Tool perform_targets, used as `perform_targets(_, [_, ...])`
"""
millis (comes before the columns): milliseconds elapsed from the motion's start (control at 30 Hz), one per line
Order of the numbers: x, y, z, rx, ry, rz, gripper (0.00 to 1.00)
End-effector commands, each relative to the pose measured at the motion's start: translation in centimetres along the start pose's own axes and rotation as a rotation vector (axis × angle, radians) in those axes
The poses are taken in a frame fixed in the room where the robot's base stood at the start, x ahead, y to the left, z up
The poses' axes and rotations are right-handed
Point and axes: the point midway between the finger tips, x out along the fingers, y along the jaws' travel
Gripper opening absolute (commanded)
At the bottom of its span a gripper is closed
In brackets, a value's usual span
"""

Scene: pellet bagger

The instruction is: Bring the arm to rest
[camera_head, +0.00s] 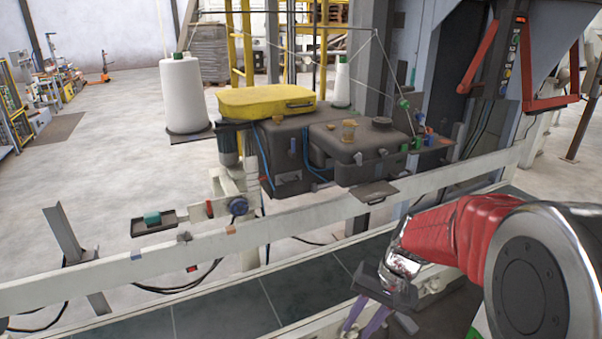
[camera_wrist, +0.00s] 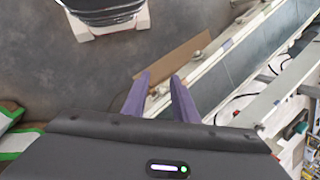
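My gripper (camera_head: 363,321) hangs at the lower right of the head view, at the end of my red-sleeved arm, with its fingers pointing down over the near side of the conveyor (camera_head: 240,310). In the wrist view my gripper (camera_wrist: 160,77) shows two purple fingers with a clear gap between them and nothing held. A flat brown strip (camera_wrist: 182,63) lies beyond the fingertips in that view. I see no contact between the fingers and anything else.
A long pale rail (camera_head: 290,235) runs beside the conveyor. Behind it stands a dark machine (camera_head: 350,150) with a yellow cover (camera_head: 265,101) and white thread cones (camera_head: 184,95). A small tray (camera_head: 153,222) juts out at the left. Open floor (camera_head: 110,165) lies at the far left.

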Motion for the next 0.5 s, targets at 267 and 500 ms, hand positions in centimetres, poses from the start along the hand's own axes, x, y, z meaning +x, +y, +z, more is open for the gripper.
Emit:
perform_targets(267, [-3.0,1.8,3.5,-0.091,0.102,0.106,0.26])
perform_targets(500, [-5.3,3.2,6.2,-0.170,0.192,0.182,0.26])
